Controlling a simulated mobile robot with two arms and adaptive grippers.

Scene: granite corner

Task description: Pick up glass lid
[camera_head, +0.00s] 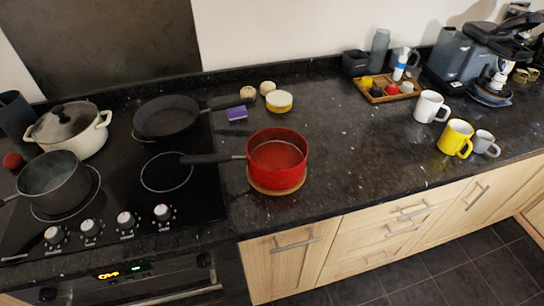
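A round lid that looks like glass (48,128), with a dark knob on top, sits on a cream-white pot (92,140) at the left. The pot stands on the back left of the black hob. The lid appears to lie flat on the rim. Neither of my grippers shows in the head view, so nothing is seen touching the lid.
A grey saucepan (52,179) stands in front of the white pot, and a black frying pan (168,118) is to its right. A red saucepan (277,160) stands on a wooden board, its handle reaching over the hob. Mugs, a tray and a coffee machine (478,58) are at the right.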

